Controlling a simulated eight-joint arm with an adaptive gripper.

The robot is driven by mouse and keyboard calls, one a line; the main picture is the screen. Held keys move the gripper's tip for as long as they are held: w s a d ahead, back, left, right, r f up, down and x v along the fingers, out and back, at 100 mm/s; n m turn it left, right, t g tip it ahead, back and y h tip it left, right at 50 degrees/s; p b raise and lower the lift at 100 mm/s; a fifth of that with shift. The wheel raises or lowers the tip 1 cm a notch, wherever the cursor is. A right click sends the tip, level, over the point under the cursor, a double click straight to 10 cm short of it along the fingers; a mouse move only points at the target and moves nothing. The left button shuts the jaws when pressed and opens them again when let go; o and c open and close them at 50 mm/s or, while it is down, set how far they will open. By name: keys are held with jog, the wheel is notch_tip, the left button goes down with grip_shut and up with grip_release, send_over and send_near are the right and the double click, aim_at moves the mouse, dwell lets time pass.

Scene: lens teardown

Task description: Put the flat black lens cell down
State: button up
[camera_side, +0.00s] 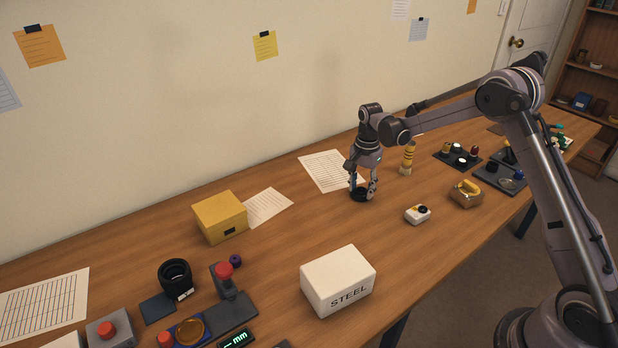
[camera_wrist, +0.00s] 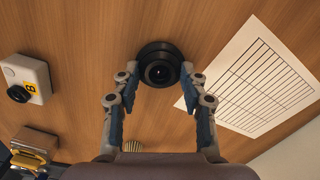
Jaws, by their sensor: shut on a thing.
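The flat black lens cell (camera_wrist: 158,66) is a dark round disc with a stepped rim and a glassy centre. In the wrist view it sits between the two fingertips of my gripper (camera_wrist: 159,79), which is shut on it. In the side view my gripper (camera_side: 362,188) points down at the middle of the table, with the lens cell (camera_side: 361,195) low between its fingers. The cell looks at or very close to the wooden tabletop. I cannot tell whether it touches the wood.
A lined sheet (camera_side: 329,170) lies just behind the gripper. A small white box with a black knob (camera_side: 417,214) and a brass-coloured block (camera_side: 466,193) stand to the right. A white STEEL box (camera_side: 337,281) is in front, and a yellow box (camera_side: 220,216) is to the left. Bare wood surrounds the cell.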

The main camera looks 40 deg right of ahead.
aim_at(362, 189)
jog(key=shift+f, duration=0.15)
jog(key=o, duration=1.2)
jog(key=shift+c, duration=0.2)
jog(key=s+a+r+n+t, duration=0.1)
jog(key=s+a+r+n, duration=0.1)
jog(key=r, duration=0.7)
jog(key=s+a+r+n+t, duration=0.1)
jog(key=s+r, duration=0.2)
jog(key=r, duration=0.6)
jog(key=s+a+n+t, duration=0.2)
jog(key=s+a+n, duration=0.2)
jog(key=s, duration=0.6)
jog(key=s+a+n+t, duration=0.3)
jog(key=s+a+n, duration=0.1)
jog(key=s+n, duration=0.4)
jog(key=shift+s+f, duration=0.2)
jog(key=shift+s, duration=0.95)
